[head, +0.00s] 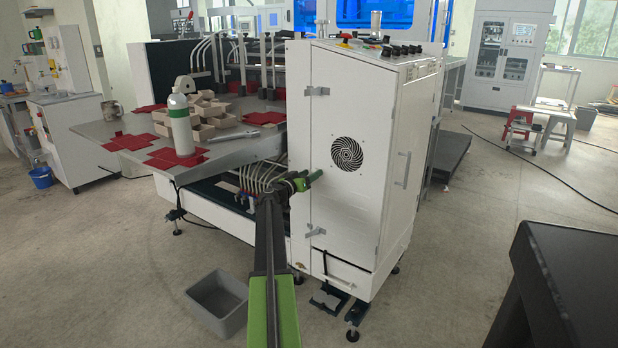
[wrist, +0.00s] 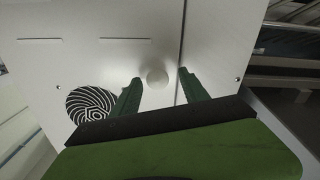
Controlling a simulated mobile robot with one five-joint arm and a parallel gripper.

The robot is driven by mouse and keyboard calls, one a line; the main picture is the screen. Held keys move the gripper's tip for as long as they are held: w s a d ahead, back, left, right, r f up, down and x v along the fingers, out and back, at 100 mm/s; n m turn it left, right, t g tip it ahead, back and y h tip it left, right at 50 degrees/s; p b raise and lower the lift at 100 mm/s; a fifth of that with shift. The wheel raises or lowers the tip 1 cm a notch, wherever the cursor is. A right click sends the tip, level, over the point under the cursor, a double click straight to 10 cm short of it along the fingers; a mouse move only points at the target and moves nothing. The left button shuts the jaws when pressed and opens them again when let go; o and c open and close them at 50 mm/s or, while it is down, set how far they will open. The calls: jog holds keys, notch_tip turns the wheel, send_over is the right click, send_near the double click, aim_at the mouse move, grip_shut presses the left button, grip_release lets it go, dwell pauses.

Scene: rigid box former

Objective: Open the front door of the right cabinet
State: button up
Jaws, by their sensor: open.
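The right cabinet (head: 400,110) is a tall white box at the right end of the machine. Its front door (head: 345,210) looks closed, with a round black vent (head: 347,154) and two grey metal fittings (head: 317,91) along its left side. My gripper (head: 308,180) is in front of the door's left side, below the vent's level. In the wrist view, my gripper is open, and a round pale knob (wrist: 157,77) shows between its green fingertips. Whether they touch it I cannot tell. The vent (wrist: 92,104) and a door seam (wrist: 183,30) lie on either side. My gripper hides the knob in the head view.
A grey bin (head: 218,305) stands on the floor left of my arm. Hoses and a metal table (head: 100,130) with red pieces, small boxes and a bottle (head: 180,125) are left of the cabinet. A dark surface (head: 570,270) stands at the right.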

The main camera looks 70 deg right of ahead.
jog(key=c, duration=1.1)
jog(key=shift+w, duration=0.1)
grip_shut()
jog(key=shift+w, duration=0.15)
